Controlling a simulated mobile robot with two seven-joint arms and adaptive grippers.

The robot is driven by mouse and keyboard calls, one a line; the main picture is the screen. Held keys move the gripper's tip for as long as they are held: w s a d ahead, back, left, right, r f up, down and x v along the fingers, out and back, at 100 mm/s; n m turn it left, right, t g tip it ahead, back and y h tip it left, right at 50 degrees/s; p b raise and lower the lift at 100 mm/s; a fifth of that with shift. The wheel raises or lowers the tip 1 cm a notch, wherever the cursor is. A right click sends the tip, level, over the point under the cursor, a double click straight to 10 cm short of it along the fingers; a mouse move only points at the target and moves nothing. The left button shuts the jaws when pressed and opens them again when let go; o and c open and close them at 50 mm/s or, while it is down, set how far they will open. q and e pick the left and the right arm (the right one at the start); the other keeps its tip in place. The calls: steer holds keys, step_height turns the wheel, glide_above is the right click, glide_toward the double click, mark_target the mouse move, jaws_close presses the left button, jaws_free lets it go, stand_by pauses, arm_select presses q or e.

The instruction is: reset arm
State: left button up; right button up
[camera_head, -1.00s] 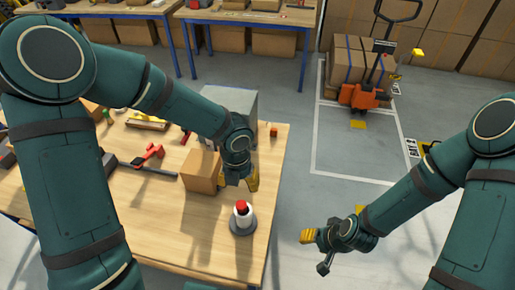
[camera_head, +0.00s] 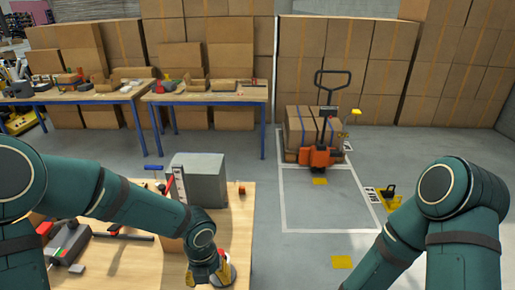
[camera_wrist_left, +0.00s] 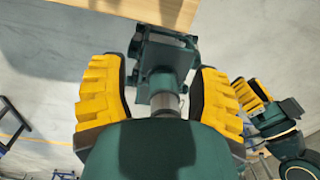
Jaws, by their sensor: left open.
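My left gripper (camera_head: 210,275) hangs low over the right side of the wooden table in the head view, fingers pointing down. In the left wrist view its two yellow fingers (camera_wrist_left: 165,95) are spread apart with nothing between them. My right arm comes in at the lower right of the head view, its gripper below the frame. Yellow fingers of another gripper, apparently my right one (camera_wrist_left: 253,95), show at the right of the left wrist view; their opening is unclear.
An orange pallet jack (camera_head: 318,157) with cartons stands beyond on open floor. Blue-legged benches (camera_head: 215,97) are at the back.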

arm_select(q)
steer(key=s+d+f+n+h+b, duration=0.25)
steer(key=f+n, duration=0.35)
steer(key=n, duration=0.3)
steer(key=s+d+f+n+h+b, duration=0.2)
steer(key=s+d+f+n, duration=0.1)
steer(key=f+n, duration=0.4)
steer(key=s+a+f+n+t+b, duration=0.1)
steer(key=f+n, duration=0.4)
steer(key=n, duration=0.5)
steer(key=s+a+f+n+t+b, duration=0.1)
steer(key=f+n, duration=0.3)
steer(key=n, duration=0.7)
steer(key=shift+a+f+y+b, duration=0.35)
steer(key=shift+a+y+b, duration=0.1)
steer(key=shift+a+b, duration=0.35)
arm_select(e)
step_height(320, 180, down, 10)
steer(key=shift+a+r, duration=0.2)
steer(key=shift+a, duration=0.05)
arm_select(q)
steer(key=shift+d, duration=0.1)
arm_select(e)
steer(key=shift+w, duration=0.1)
